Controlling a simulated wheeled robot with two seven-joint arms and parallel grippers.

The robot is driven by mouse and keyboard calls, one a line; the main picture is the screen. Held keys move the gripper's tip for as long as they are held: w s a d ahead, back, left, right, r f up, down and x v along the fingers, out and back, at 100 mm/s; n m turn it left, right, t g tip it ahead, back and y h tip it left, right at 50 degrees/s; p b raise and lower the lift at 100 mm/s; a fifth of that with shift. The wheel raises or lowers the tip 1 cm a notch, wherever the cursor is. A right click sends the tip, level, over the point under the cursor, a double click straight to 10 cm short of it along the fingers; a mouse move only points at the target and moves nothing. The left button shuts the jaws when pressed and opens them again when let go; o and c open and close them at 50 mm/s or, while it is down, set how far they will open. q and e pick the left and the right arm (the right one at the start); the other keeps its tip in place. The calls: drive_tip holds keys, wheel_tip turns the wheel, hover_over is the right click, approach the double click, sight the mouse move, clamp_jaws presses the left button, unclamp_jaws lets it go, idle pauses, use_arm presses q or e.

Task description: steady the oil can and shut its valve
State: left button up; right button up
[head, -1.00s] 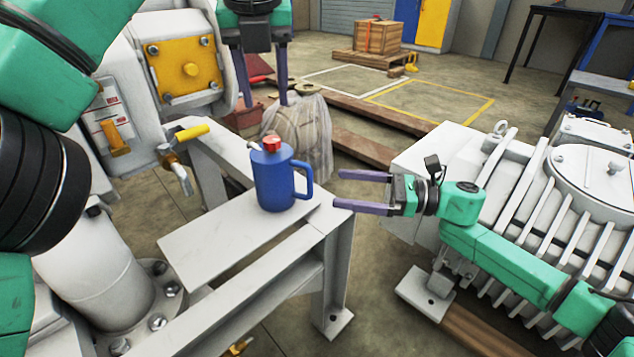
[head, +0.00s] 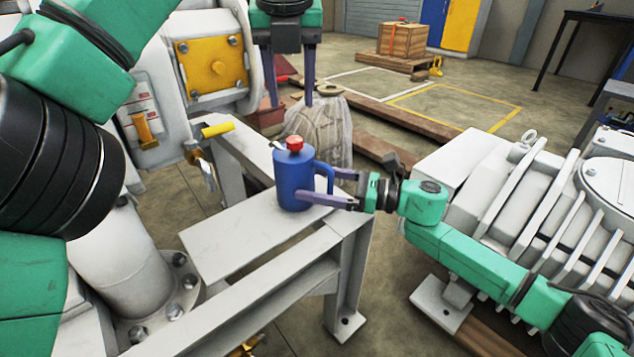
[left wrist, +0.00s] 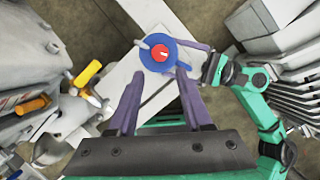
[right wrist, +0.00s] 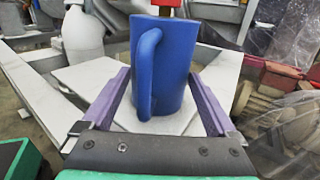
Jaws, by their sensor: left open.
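The blue oil can (head: 293,182) stands upright on the grey metal bench, its handle toward the right in the head view. A red knob (head: 294,143) sits on its top; it also shows from above in the left wrist view (left wrist: 161,53). My right gripper (head: 318,185) is open, its fingers reaching along both sides of the can from the handle side. In the right wrist view the can (right wrist: 178,65) and handle lie between the fingers; firm contact cannot be told. My left gripper (head: 291,98) is open, empty and pointing down, above and apart from the can.
The bench (head: 225,240) is bare in front of the can. A pipe tap with a yellow handle (head: 217,130) is left of it. A wrapped bundle (head: 322,125) is behind the bench.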

sight(296, 136)
use_arm(q)
drive_tip(key=o, duration=0.3)
drive_tip(key=shift+o, duration=0.2)
drive_tip(key=w+d+f+m+t+h, duration=0.25)
drive_tip(key=d+m+h, duration=0.2)
drive_tip(key=d, duration=0.25)
drive_tip(key=s+d+r+m+h, duration=0.2)
drive_tip(key=s+d+m+h, duration=0.1)
drive_tip(key=d+m+h, duration=0.3)
drive_tip(key=s+d+r+m+h, duration=0.2)
drive_tip(key=s+d+m+h, duration=0.15)
drive_tip(key=d+h, duration=0.35)
drive_tip(key=a+f+n+t+y, duration=0.6)
drive_tip(key=a+f+n+y, duration=0.15)
drive_tip(key=a, duration=0.35)
drive_tip(key=a+f+n+t+y, duration=0.6)
drive_tip(key=a+y, duration=0.2)
drive_tip(key=a, duration=0.2)
drive_tip(key=shift+m+g, duration=0.25)
drive_tip(key=shift+m, duration=0.1)
drive_tip(key=w, duration=0.3)
drive_tip(key=w+d, duration=0.1)
drive_tip(key=w, duration=0.7)
drive_tip(key=shift+w+d+r, duration=0.1)
drive_tip(key=shift+d+r, duration=0.1)
drive_tip(key=shift+r, duration=0.1)
clamp_jaws()
